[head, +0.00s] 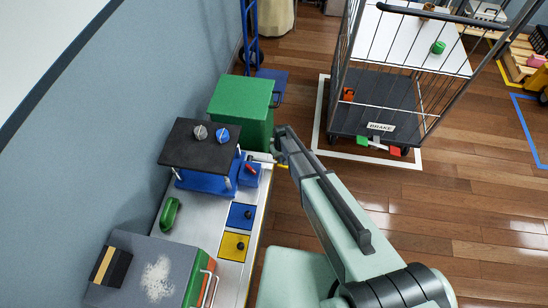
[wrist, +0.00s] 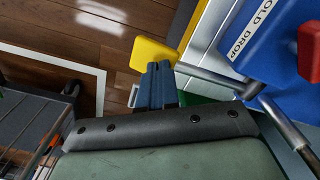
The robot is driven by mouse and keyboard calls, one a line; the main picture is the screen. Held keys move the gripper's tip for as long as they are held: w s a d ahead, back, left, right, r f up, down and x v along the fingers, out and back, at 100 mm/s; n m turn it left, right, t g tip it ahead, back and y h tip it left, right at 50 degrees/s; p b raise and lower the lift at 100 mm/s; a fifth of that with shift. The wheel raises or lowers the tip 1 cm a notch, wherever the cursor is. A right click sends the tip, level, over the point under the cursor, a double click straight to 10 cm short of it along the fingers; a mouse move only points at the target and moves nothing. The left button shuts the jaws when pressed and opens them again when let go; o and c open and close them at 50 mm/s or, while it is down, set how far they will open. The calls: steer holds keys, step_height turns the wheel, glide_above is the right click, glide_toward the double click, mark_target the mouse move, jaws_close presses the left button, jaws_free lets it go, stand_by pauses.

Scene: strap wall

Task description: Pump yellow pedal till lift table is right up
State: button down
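The yellow pedal (wrist: 153,54) shows in the wrist view just beyond my fingertips, with a grey metal rod (wrist: 208,79) running from it toward the blue base. In the head view only a thin yellow strip of the pedal (head: 282,165) shows beside my gripper (head: 277,150). My gripper's dark fingers (wrist: 158,84) look closed together with nothing between them; whether they touch the pedal I cannot tell. The lift table (head: 200,144) has a black top standing above its blue base on thin posts. Two round knobs, grey and blue, sit on the top.
A blue box with a red lever (head: 250,168) stands beside the lift table; its label in the wrist view reads partly "OLD DROP". A green bin (head: 242,108) stands behind. A wire cage trolley (head: 375,105) is to the right. The wood floor between is clear.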

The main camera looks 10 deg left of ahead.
steer(key=shift+r, duration=2.7)
steer(key=shift+f, duration=0.1)
steer(key=shift+f, duration=4.3)
steer(key=shift+r, duration=4.35)
